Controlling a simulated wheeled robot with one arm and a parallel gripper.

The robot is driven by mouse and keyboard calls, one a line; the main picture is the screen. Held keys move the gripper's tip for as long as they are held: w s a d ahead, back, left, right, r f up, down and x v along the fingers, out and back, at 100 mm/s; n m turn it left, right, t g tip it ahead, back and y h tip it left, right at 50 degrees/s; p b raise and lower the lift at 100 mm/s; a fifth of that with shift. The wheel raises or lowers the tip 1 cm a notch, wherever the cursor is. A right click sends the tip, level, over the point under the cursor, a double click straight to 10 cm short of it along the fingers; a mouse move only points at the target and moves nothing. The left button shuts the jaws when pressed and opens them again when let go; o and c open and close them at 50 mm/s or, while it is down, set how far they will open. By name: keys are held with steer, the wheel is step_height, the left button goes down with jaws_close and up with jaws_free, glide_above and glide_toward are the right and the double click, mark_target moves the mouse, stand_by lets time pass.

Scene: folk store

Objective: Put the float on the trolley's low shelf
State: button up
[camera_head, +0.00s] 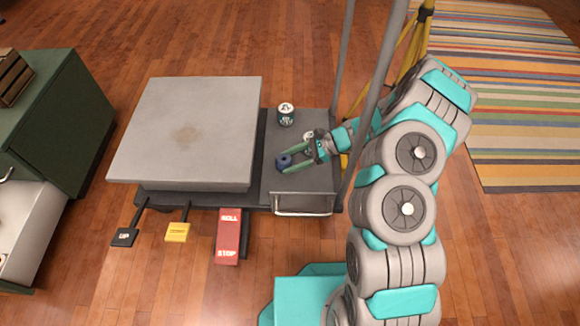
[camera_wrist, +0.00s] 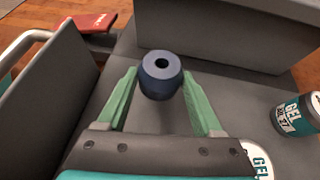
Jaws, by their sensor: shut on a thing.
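The float is a small dark blue cylinder (camera_head: 284,161) with a hole through its top. In the wrist view the float (camera_wrist: 160,75) sits upright between the green fingertips. My gripper (camera_head: 290,160) is shut on it, reaching in from the right. The trolley's low shelf (camera_head: 308,182) is a dark grey deck to the right of the raised grey platform, and the float is over it. I cannot tell whether the float touches the shelf. Part of the shelf is hidden behind my gripper and arm.
A gel can (camera_head: 286,114) stands at the shelf's back; another can (camera_wrist: 258,160) is by my gripper, partly hidden. The raised platform (camera_head: 188,130) walls the left side. Grey poles (camera_head: 375,95) rise at the right. Pedals (camera_head: 228,235) stick out in front.

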steer(key=shift+f, duration=1.7)
steer(key=shift+f, duration=0.1)
steer(key=o, duration=1.4)
steer(key=shift+c, duration=0.2)
steer(key=shift+d+r, duration=0.15)
steer(key=shift+r, duration=0.05)
steer(key=p+v, duration=0.1)
steer(key=v, duration=1)
steer(key=shift+d, duration=0.3)
steer(key=shift+r, duration=0.1)
